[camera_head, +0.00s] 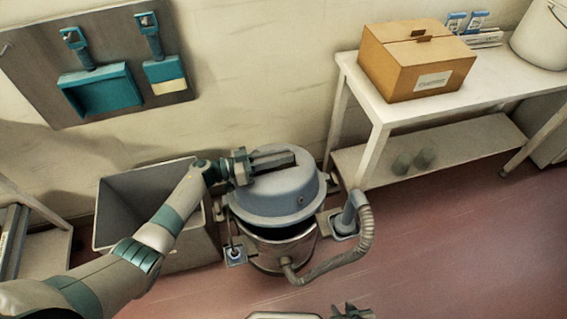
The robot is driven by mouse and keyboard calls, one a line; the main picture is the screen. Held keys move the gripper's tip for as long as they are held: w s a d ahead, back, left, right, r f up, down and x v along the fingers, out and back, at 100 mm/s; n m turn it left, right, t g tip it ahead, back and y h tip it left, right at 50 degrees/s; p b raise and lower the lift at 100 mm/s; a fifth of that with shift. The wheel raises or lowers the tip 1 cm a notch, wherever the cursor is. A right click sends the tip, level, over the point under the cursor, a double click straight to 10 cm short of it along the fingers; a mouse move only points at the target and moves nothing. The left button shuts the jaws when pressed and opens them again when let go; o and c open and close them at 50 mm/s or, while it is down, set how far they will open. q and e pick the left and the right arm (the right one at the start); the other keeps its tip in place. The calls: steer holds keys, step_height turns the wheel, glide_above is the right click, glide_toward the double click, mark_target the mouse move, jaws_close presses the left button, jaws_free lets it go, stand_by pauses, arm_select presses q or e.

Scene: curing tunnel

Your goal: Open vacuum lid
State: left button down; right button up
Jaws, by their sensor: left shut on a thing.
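The vacuum stands on the floor in the middle of the head view, with a blue-grey domed lid (285,201) over a shiny metal drum (272,256). A dark gap shows between the lid's front rim and the drum. My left gripper (272,161) reaches in from the left and is shut on the handle at the top of the lid; its fingers hide most of the handle. A latch (235,255) hangs at the drum's left side. My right gripper (351,312) shows only partly at the bottom edge, away from the vacuum; its jaw opening is unclear.
A ribbed hose (366,238) curves along the vacuum's right side. A grey bin (150,185) stands close on the left. A white table (470,82) with a cardboard box (415,65) is at right. The red floor at lower right is clear.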

arm_select(q)
steer(key=w+r+n, duration=0.1)
steer(key=w, duration=0.1)
steer(key=w+a+r+n, duration=0.1)
steer(key=w, duration=0.1)
steer(key=w+a+r, duration=0.1)
steer(key=shift+w+r+n, duration=0.15)
steer(key=shift+w+n, duration=0.25)
steer(key=shift+w+a+r+n, duration=0.1)
steer(key=shift+w+r+n, duration=0.1)
steer(key=shift+w, duration=0.15)
steer(key=shift+w+a+r+n, duration=0.1)
steer(key=shift+w+n, duration=0.1)
steer(key=shift+w, duration=0.1)
arm_select(e)
steer(key=shift+w+a+r, duration=0.2)
steer(key=shift+a, duration=0.05)
